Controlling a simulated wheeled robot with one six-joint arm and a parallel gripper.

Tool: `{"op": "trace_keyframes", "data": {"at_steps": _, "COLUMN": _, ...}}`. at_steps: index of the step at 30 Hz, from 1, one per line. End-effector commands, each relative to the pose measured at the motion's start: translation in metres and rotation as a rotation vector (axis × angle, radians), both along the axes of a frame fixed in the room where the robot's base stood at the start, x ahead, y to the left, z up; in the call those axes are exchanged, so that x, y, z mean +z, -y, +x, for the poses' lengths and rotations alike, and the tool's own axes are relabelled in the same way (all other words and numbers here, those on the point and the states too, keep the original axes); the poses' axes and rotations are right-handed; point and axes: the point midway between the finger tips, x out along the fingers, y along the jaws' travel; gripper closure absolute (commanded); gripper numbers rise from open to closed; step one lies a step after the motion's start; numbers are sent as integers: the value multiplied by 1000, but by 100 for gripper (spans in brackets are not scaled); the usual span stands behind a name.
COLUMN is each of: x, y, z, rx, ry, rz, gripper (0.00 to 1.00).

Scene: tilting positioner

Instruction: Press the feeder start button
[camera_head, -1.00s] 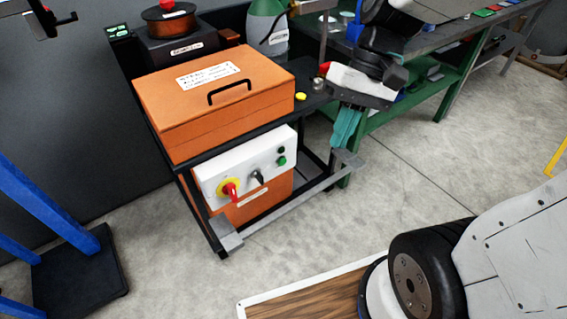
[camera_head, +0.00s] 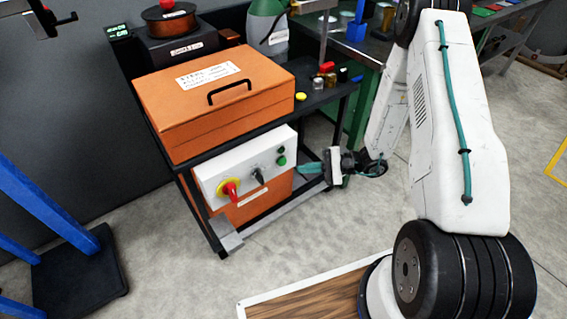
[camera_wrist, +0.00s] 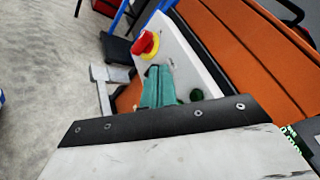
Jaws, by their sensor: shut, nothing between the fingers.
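A white control panel (camera_head: 212,186) is on the front of the cart, below the orange box.
The orange lidded box (camera_head: 215,100) stands on the black cart (camera_head: 330,93), with small coloured parts beside it. A blue frame (camera_head: 50,215) stands at left.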

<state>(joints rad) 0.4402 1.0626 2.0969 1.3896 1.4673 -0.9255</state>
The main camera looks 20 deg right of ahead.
Motion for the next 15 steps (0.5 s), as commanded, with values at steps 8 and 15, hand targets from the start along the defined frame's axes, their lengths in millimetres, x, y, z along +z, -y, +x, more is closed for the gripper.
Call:
{"op": "trace_keyframes", "data": {"at_steps": 8, "x": -75, "y": 13, "z": -7, "rx": -188, "ry": -37, "rz": 45, "gripper": 100}}
{"op": "trace_keyframes", "data": {"at_steps": 15, "x": -82, "y": 14, "z": -7, "rx": -209, "ry": -39, "rz": 46, "gripper": 100}}
